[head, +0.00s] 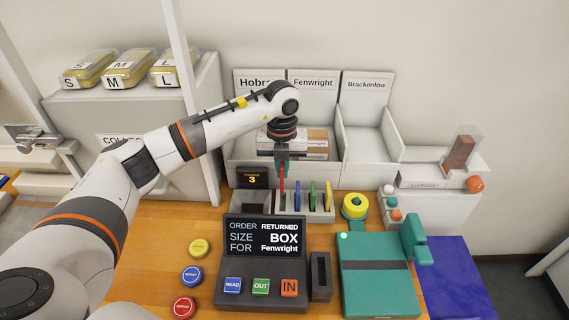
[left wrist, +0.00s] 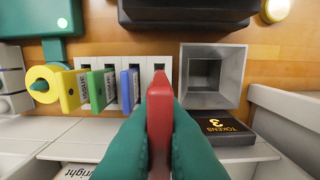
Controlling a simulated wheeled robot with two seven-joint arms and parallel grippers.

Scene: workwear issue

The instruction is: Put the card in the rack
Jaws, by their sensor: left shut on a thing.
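My left gripper (head: 283,160) points down over the grey rack (head: 302,214) and is shut on a red card (head: 283,180). In the left wrist view the red card (left wrist: 160,110) stands on edge between the teal fingers of the gripper (left wrist: 158,130). The rack holds a blue card (head: 312,192), a green card (left wrist: 96,92) and a yellow card (left wrist: 68,91) side by side. The red card lines up with the free end slot (left wrist: 159,68) beside the blue card. I cannot tell whether its lower edge is inside the slot. My right gripper is out of view.
A grey square bin (left wrist: 212,96) and a black token sign (head: 252,177) stand beside the rack. A yellow roll (head: 354,206) is on its other side. An order console (head: 262,270) stands in front, with a teal device (head: 375,290) to its right. Labelled bays (head: 314,82) stand behind.

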